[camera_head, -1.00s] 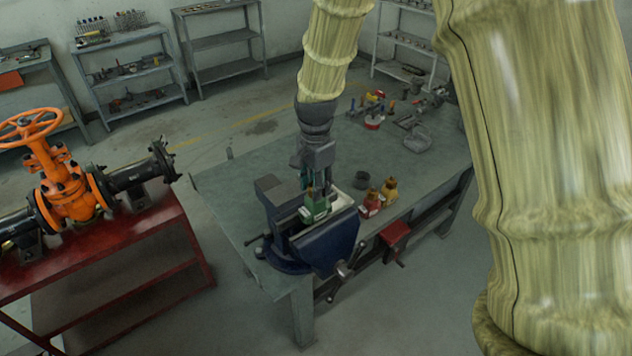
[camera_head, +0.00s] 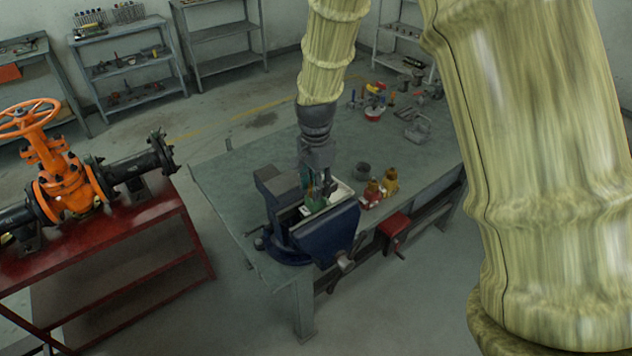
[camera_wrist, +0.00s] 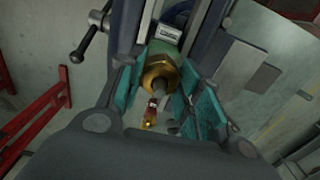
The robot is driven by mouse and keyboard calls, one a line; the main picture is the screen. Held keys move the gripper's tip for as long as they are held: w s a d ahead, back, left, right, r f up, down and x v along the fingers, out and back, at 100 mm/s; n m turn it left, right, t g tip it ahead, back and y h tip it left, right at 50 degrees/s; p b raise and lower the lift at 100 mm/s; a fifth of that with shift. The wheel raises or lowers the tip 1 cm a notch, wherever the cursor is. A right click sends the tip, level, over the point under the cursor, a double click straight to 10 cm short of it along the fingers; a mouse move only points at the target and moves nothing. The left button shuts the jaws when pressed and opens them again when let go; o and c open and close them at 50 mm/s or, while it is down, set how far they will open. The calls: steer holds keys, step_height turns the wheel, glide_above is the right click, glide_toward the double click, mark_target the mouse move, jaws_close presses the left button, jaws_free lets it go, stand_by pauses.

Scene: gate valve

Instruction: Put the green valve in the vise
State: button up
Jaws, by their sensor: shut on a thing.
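The green valve (camera_head: 314,205) is low between the jaws of the blue vise (camera_head: 328,238), which stands at the near corner of the workbench. In the wrist view the valve (camera_wrist: 170,58) shows its green body and a brass collar with a stem pointing at the camera. My gripper (camera_head: 317,188) comes down from above and is shut on the valve, with its teal finger pads (camera_wrist: 160,90) on both sides of it. The vise jaws (camera_wrist: 195,40) flank the valve in the wrist view. Whether they touch it cannot be told.
Tools and a basket (camera_head: 417,130) lie at the bench's far end. An orange gate valve (camera_head: 62,185) sits on a red stand at left.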

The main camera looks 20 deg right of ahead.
steer(key=shift+f+b, duration=0.3)
steer(key=shift+f, duration=0.7)
steer(key=o, duration=1.2)
steer(key=shift+r+p, duration=1.7)
steer(key=shift+r, duration=1.8)
